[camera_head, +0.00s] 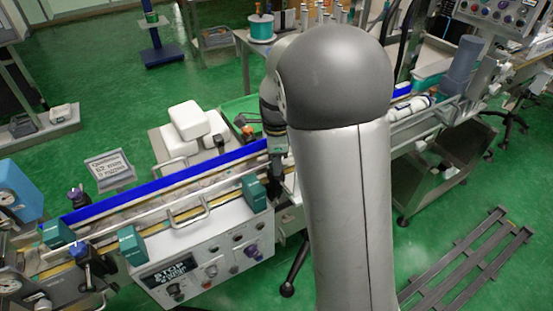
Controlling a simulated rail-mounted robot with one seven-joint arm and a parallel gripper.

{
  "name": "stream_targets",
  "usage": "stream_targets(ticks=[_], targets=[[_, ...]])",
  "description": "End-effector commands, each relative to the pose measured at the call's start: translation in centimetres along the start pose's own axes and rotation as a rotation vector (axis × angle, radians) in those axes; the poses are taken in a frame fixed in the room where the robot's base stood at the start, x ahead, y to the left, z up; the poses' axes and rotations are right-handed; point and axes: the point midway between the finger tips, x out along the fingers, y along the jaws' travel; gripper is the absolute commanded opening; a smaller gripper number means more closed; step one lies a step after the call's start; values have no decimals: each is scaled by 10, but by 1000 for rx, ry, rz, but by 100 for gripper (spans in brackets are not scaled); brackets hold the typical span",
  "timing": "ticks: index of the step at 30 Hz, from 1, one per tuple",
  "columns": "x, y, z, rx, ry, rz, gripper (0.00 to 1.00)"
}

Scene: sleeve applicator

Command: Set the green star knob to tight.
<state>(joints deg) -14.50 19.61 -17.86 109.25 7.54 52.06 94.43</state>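I cannot clearly make out a green star knob in the head view. A small grey-green part (278,146) shows just below the dark end of my arm, too small and covered to identify. My gripper (276,130) is at the back right part of the conveyor, largely hidden behind my own grey arm. Its fingertips cannot be made out, so neither their opening nor any contact shows. Teal blocks stand along the conveyor: one (255,192) near the gripper, and two farther left, (131,246) and (57,232).
The conveyor with a blue rail (150,190) runs from lower left to upper right. A control panel (205,262) with several knobs is on its front. White boxes (190,120) stand behind it. A grey slatted rack (470,260) lies on the green floor at right.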

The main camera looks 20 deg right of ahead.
Motion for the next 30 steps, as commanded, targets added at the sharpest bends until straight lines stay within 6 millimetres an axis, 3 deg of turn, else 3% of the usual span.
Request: stream_targets(ticks=[10,14,30], targets=[[-1,0,0,-2,1,2,55],[-12,0,0,-3,0,-2,55],[-135,-1,0,-1,0,-4,55]])
